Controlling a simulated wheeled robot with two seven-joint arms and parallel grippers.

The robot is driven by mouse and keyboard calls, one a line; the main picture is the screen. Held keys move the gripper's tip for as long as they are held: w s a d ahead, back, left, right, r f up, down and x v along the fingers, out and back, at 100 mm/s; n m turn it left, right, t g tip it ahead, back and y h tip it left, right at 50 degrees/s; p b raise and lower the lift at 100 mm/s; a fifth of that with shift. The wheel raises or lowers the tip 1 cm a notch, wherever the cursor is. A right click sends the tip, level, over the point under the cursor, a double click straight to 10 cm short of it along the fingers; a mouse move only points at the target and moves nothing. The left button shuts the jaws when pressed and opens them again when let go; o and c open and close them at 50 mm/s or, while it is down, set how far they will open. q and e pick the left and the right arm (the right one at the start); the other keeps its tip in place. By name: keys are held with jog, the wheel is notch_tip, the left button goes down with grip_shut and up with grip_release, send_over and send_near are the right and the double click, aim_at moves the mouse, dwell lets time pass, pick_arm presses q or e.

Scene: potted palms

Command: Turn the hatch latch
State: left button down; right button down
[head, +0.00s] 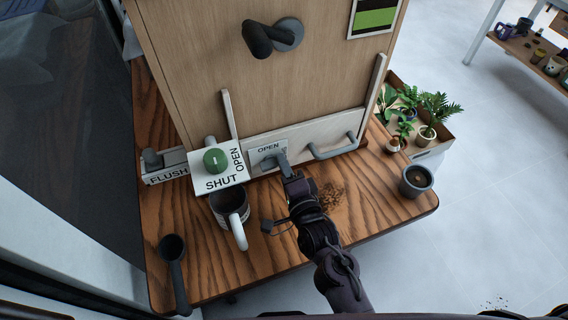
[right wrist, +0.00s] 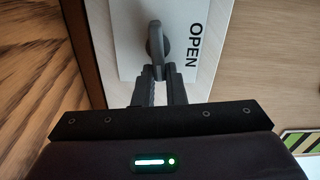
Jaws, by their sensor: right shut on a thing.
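The hatch latch (head: 278,159) is a grey lever on a white plate marked OPEN (head: 264,150), low on the wooden cabinet front. In the right wrist view the latch (right wrist: 157,42) points toward my gripper, beside the word OPEN. My right gripper (head: 288,174) reaches in from below and is shut on the latch's end. Its two dark fingers (right wrist: 159,78) lie on either side of the lever in the right wrist view. The pinched tip is partly hidden between the fingers. My left gripper is not in view.
A grey bar handle (head: 333,148) sits right of the latch. A box marked SHUT and OPEN with a green knob (head: 215,160) is left. Plants are at right.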

jog(key=c, duration=1.5)
grip_release()
jog(key=v, duration=0.7)
jog(key=shift+s+d+b, duration=0.1)
jog(key=shift+s+b, duration=0.25)
jog(key=shift+b, duration=0.05)
